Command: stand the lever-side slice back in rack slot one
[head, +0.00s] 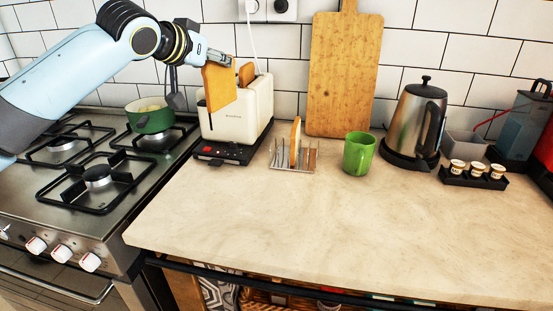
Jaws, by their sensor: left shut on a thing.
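My left gripper (226,61) is shut on the top of a toast slice (218,90). The slice hangs upright over the left part of the cream toaster (252,112) and covers some of it. I cannot tell whether its lower edge is clear of the toaster. A second slice (247,73) sticks up from the toaster, just right of the held one. The wire toast rack (306,160) stands on the counter right of the toaster. One slice (296,138) stands in it, and other slots look empty. My right gripper is out of view.
A green mug (358,153) stands just right of the rack. A cutting board (343,75) leans on the wall behind. Farther right are a kettle (413,125) and a black tray of small cups (474,178). A green pot (150,118) sits on the stove. The counter front is clear.

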